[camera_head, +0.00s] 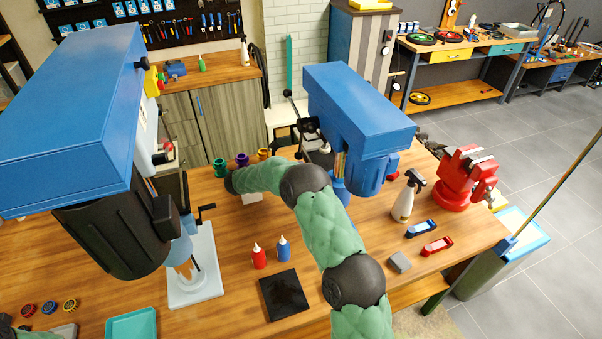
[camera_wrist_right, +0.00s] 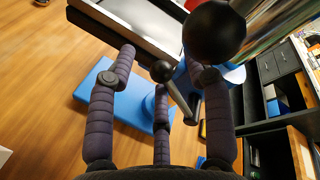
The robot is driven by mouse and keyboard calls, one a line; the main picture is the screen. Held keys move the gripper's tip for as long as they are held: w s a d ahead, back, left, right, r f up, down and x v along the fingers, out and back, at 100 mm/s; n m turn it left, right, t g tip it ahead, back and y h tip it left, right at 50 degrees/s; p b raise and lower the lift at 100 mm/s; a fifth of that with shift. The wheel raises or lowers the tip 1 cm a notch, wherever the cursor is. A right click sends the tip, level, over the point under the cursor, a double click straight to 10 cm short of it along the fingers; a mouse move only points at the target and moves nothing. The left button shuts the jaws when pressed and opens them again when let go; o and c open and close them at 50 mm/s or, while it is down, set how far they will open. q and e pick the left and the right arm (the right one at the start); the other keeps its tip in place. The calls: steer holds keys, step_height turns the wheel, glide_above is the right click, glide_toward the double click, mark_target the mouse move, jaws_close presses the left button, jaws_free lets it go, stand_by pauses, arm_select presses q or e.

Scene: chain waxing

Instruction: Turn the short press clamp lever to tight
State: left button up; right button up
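The short blue drill press (camera_head: 360,108) stands at the table's back, right of the tall one. My right arm crosses in front of its lower part in the head view, and its gripper cannot be made out there. In the right wrist view my right gripper (camera_wrist_right: 165,62) has its dark padded fingers spread. A small lever (camera_wrist_right: 181,98) with a black ball end lies between the fingers, beside a blue column. I cannot tell whether a finger touches it. A larger black ball (camera_wrist_right: 214,33) is close to the right finger. A blue base plate (camera_wrist_right: 102,92) lies below.
The tall blue drill press (camera_head: 75,105) fills the left. A spray bottle (camera_head: 405,200) and red vise (camera_head: 462,178) are right.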

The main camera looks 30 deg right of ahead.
steer(key=shift+r, duration=0.1)
steer(key=a+p, duration=0.1)
steer(key=a, duration=0.7)
steer(key=shift+s+a+f, duration=0.3)
steer(key=shift+s, duration=0.1)
stand_by(0.5)
